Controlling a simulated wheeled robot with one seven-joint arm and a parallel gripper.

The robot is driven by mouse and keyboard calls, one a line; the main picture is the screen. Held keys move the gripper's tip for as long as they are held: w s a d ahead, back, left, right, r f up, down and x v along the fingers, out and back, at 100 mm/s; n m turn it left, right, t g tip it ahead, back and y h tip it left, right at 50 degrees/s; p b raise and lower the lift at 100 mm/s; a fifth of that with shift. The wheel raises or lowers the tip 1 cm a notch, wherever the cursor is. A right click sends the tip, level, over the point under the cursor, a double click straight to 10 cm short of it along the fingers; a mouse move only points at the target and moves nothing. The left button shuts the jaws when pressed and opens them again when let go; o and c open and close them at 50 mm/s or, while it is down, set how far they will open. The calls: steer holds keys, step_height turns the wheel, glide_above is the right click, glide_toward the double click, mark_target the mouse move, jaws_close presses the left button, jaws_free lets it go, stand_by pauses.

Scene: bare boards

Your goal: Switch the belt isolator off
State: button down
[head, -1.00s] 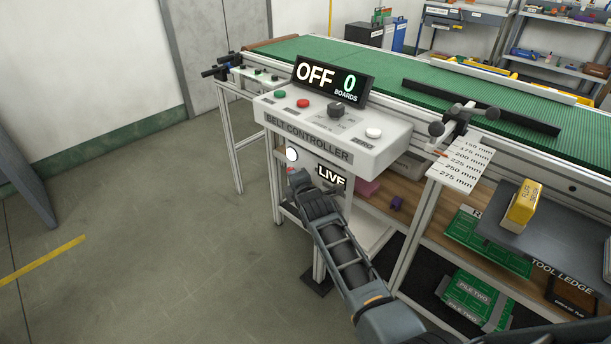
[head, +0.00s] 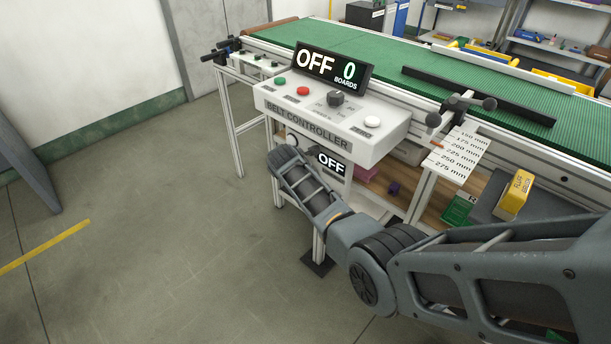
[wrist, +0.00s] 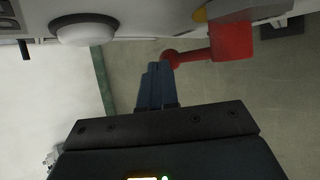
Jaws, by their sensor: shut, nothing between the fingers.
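The belt isolator's red handle (wrist: 232,42) shows in the wrist view at the top right, with a red arm reaching left to a rounded end and a bit of yellow behind it. My gripper (wrist: 157,72) is shut and empty, its blue-grey fingertips at the rounded end; I cannot tell whether they touch. In the head view my arm hides the handle below the belt controller box (head: 305,138). The small display (head: 331,162) under the box reads OFF. A pale, unlit dome lamp (wrist: 86,30) is left of the fingers in the wrist view.
The controller box carries green, red and white buttons, a dark knob and a larger display (head: 333,70) reading OFF and 0 boards. The green belt (head: 420,75) runs behind it. Floor at left is clear.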

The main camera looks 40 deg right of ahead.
steer(key=shift+w+f, duration=0.15)
steer(key=shift+f, duration=0.15)
stand_by(0.5)
steer(key=s+a+r+p, duration=0.2)
steer(key=s+a, duration=0.6)
steer(key=s, duration=0.3)
steer(key=shift+s+a+r+p, duration=0.15)
steer(key=shift+a+p, duration=0.1)
steer(key=shift+p, duration=0.05)
stand_by(0.4)
